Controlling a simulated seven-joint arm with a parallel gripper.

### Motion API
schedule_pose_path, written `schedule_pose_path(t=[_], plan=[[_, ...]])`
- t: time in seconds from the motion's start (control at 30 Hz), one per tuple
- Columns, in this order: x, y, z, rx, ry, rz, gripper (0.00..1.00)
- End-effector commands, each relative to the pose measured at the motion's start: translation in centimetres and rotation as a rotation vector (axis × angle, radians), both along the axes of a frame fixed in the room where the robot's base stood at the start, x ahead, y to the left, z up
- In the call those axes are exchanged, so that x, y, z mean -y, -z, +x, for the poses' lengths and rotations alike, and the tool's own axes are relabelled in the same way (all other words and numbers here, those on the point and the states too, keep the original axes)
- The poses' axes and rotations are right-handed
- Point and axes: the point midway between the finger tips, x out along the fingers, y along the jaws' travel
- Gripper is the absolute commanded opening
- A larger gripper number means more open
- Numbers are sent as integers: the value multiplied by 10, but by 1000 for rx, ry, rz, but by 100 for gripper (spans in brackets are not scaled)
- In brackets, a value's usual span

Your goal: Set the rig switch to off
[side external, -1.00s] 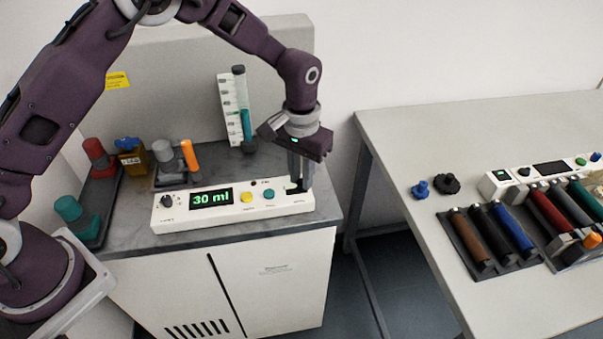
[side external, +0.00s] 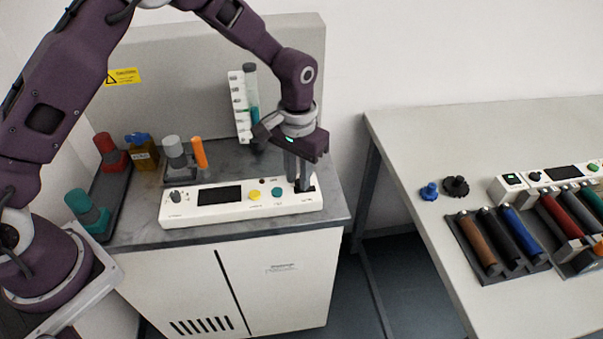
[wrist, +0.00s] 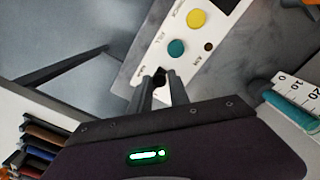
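The white rig panel (side external: 230,214) lies along the front of the grey bench top. Its display (side external: 219,194) is dark. The rig switch is at the panel's right end, mostly hidden by my fingers; a dark part of it (wrist: 160,79) shows at the fingertips in the wrist view. My gripper (side external: 303,187) points down at that end of the panel. In the wrist view my gripper (wrist: 162,82) has its fingertips close together at the switch. I cannot tell whether they grip it or only touch it.
A yellow button (side external: 254,196) and a teal button (side external: 277,192) sit left of my fingers. A syringe with teal liquid (side external: 253,100) stands behind my gripper. Capped bottles, including a red-capped one (side external: 106,145), stand at the back left. A second table (side external: 400,145) is to the right.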

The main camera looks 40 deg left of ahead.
Motion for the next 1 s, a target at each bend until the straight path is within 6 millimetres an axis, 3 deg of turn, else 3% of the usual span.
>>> schedule_pose_path(t=[0.03,0.1,0.4,0.7,0.83,1.0], plan=[[-2,0,-1,-3,-2,4,30],[-2,0,-1,-3,-2,4,41],[-1,-2,0,-1,-1,2,41],[-1,-58,1,2,-2,1,41],[-1,-69,0,0,-1,2,41],[-1,-71,0,-2,-1,2,41]])
